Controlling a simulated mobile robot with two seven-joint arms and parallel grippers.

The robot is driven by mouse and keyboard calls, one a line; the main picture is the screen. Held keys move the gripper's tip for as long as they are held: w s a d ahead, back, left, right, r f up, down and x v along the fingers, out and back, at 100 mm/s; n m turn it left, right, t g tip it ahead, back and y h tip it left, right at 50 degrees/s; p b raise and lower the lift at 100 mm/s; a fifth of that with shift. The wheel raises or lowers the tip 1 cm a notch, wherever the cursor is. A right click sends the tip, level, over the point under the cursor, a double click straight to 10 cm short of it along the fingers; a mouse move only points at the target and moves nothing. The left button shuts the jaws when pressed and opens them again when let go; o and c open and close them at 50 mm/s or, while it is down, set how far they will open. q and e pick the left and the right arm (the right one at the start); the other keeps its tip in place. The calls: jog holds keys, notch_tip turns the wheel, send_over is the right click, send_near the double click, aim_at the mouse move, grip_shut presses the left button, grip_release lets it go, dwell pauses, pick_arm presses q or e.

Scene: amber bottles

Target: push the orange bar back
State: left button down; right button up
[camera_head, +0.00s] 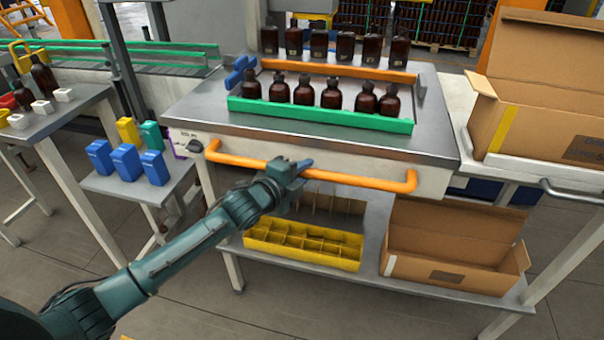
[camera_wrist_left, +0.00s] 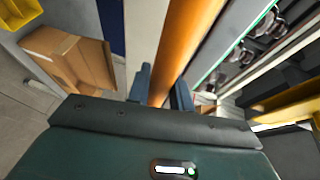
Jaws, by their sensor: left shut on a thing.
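The orange bar (camera_head: 345,179) is a long handle running along the front of the steel worktable, with a bent end at each side. My left gripper (camera_head: 297,168) is shut around the bar near its middle. In the left wrist view the bar (camera_wrist_left: 185,45) passes between the two fingers (camera_wrist_left: 162,90) of the gripper. A second orange rail (camera_head: 350,69) lies on the tabletop behind a row of amber bottles (camera_head: 331,95). My right gripper is not in view.
A green rail (camera_head: 320,114) lies in front of the bottles, and more bottles (camera_head: 345,47) stand behind. Below are a yellow divided crate (camera_head: 303,258) and an open cardboard box (camera_head: 455,268). Blue blocks (camera_head: 126,162) stand at left. Another box (camera_head: 545,130) sits at right.

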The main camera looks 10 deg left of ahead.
pick_arm(q)
jog(key=shift+w+a+r, duration=0.1)
jog(key=shift+w+r, duration=0.05)
jog(key=shift+r, duration=0.05)
jog(key=c, duration=1.3)
grip_release()
jog(key=shift+w+f, duration=0.1)
jog(key=shift+f, duration=0.05)
jog(key=shift+o, duration=0.2)
jog(key=v, duration=1.3)
jog(key=shift+b, duration=0.35)
jog(key=s+d+f+n+g+y+p, duration=0.1)
jog(key=s+d+f+n+g, duration=0.1)
jog(key=s+f+n, duration=0.6)
jog(key=s+d+f+n+g+y+p, duration=0.1)
jog(key=s+d+f+n+g+y, duration=0.1)
jog(key=s+f+n, duration=0.7)
jog(key=s+n, duration=0.2)
jog(key=s, duration=0.1)
jog(key=shift+p, duration=0.3)
